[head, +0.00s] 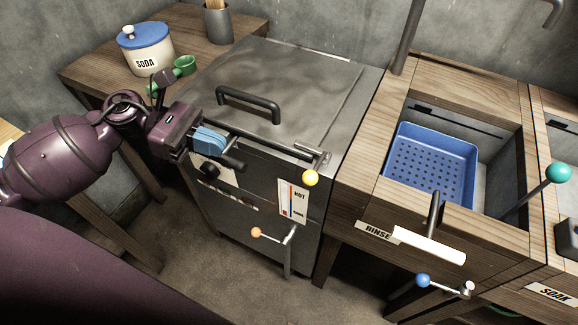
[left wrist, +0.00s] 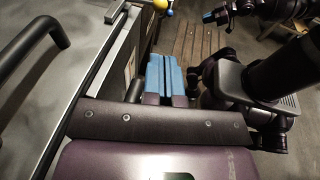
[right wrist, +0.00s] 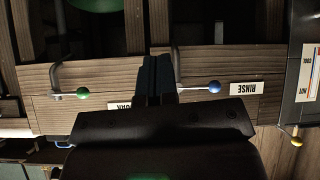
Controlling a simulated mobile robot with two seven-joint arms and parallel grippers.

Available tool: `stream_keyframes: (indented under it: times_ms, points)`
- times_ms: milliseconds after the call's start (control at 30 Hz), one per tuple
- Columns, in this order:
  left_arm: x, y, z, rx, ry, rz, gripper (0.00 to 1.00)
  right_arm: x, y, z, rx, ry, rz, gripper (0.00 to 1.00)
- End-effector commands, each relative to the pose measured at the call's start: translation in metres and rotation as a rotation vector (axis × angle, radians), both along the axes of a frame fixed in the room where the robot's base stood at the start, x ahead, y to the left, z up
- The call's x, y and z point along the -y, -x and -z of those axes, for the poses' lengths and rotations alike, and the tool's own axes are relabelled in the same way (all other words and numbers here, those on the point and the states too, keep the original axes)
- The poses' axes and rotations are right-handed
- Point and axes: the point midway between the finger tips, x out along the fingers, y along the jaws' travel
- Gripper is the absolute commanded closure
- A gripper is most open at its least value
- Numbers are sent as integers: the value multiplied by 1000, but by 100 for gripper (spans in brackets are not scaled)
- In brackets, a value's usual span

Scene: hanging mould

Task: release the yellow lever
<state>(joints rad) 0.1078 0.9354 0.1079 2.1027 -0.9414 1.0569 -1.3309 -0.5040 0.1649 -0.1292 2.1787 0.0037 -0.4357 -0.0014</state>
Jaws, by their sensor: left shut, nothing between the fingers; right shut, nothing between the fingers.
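The yellow lever's ball (head: 311,178) hangs at the front right top corner of the metal cabinet, below a short metal arm on a pivot. Its ball also shows at the top of the left wrist view (left wrist: 167,3) and at the right of the right wrist view (right wrist: 297,141). My left gripper (head: 211,141), with blue fingers, is shut and empty at the cabinet's front left, clearly left of the lever; its fingers show in the left wrist view (left wrist: 165,76). My right gripper (right wrist: 158,76) is shut and empty in front of the wooden counter, apart from the yellow lever.
The cabinet lid has a dark handle (head: 249,103). An orange-knobbed lever (head: 256,232) is lower on the front. To the right, a wooden counter (head: 456,83) holds a blue perforated basket (head: 432,164); blue (head: 423,280) and teal (head: 558,173) knobs stick out there. A soda jar (head: 146,52) stands on the left table.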

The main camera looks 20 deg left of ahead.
Motion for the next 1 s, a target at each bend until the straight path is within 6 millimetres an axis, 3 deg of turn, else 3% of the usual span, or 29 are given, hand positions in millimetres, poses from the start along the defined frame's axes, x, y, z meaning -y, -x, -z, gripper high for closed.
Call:
stream_keyframes:
  times_ms: [167, 700, 1000]
  points:
    - [15, -3, 4, -2, 2, 2, 100, -1, -1, 2, 0, -1, -1, 100]
    - [104, -17, 21, -1, 3, 2, 100, -2, -1, 6, -5, 2, -8, 100]
    - [132, -21, 26, -2, 2, 0, 100, -2, -3, 6, 2, 5, -10, 100]
